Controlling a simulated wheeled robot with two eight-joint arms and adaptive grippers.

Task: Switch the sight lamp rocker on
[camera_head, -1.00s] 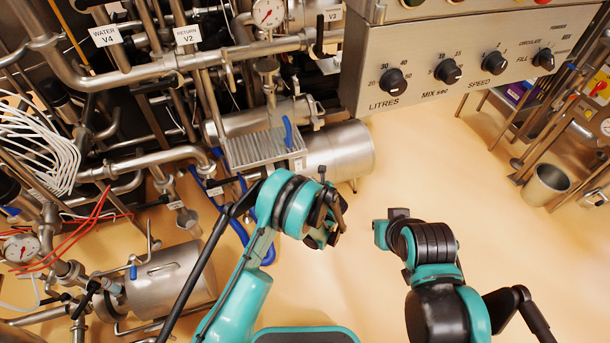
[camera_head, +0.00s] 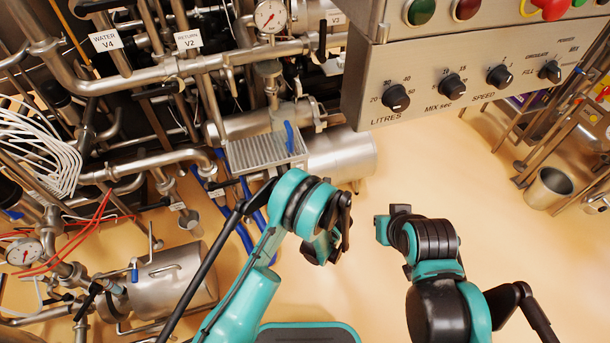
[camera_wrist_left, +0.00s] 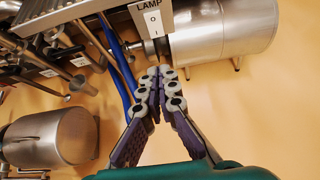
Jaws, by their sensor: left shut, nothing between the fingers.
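In the head view my left arm is below and right of a ribbed metal tray (camera_head: 262,151). My right arm shows in the head view, but its fingers do not.
A steel cylinder (camera_wrist_left: 225,30) is right of the label in the wrist view, and a blue hose (camera_wrist_left: 118,65) runs left of the fingers. A control panel (camera_head: 440,85) with knobs and buttons hangs at upper right. Open floor lies below it.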

